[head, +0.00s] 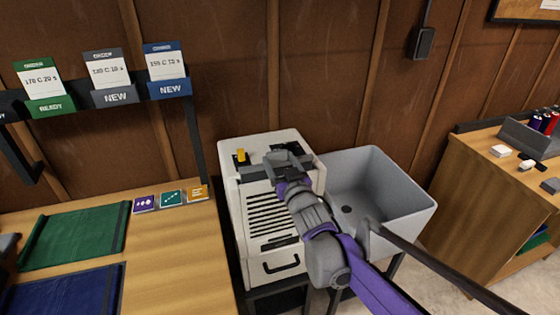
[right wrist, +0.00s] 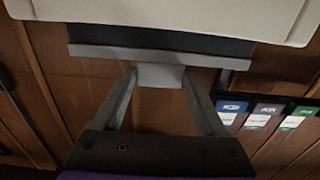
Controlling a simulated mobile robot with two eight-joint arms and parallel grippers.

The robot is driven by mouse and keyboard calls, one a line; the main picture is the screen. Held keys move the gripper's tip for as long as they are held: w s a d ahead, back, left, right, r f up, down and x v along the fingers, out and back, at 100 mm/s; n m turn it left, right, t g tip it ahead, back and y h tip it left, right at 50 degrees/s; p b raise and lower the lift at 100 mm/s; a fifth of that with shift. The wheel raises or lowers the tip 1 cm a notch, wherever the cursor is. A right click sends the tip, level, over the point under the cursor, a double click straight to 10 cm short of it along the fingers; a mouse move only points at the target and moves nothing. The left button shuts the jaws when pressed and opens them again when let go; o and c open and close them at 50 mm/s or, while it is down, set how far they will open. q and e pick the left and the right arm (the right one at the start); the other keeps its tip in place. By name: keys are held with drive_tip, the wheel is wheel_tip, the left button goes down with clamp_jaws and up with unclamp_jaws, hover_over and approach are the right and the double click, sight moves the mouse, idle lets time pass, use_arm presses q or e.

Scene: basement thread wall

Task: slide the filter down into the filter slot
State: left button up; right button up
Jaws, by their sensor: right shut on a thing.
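The white machine (head: 270,215) with dark vents stands below the wall, and my right gripper (head: 284,162) is over its upper part. In the right wrist view my right gripper (right wrist: 161,78) is shut on the grey tab of the filter (right wrist: 110,51). The filter's grey edge runs level across that view, with a dark band between it and the machine's white body (right wrist: 170,14). In the head view part of the filter (head: 253,176) shows left of my gripper, which hides its middle. The slot opening is hidden; I cannot tell how deep the filter sits. My left gripper is not in view.
A grey sink (head: 395,166) stands close on the machine's right. A wooden bench (head: 170,245) with folded cloths and small cards is on the left. A yellow part (head: 241,155) sits on the machine's top. Order holders (head: 115,94) hang at the upper left.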

sight(278, 167)
drive_tip(key=shift+f, duration=0.2)
drive_tip(key=shift+f+b, duration=0.85)
drive_tip(key=shift+f, duration=0.45)
drive_tip(key=o, duration=1.2)
drive_tip(key=shift+s, duration=0.15)
drive_tip(key=v, duration=1)
drive_tip(key=shift+s+d, duration=0.15)
drive_tip(key=shift+s, duration=0.1)
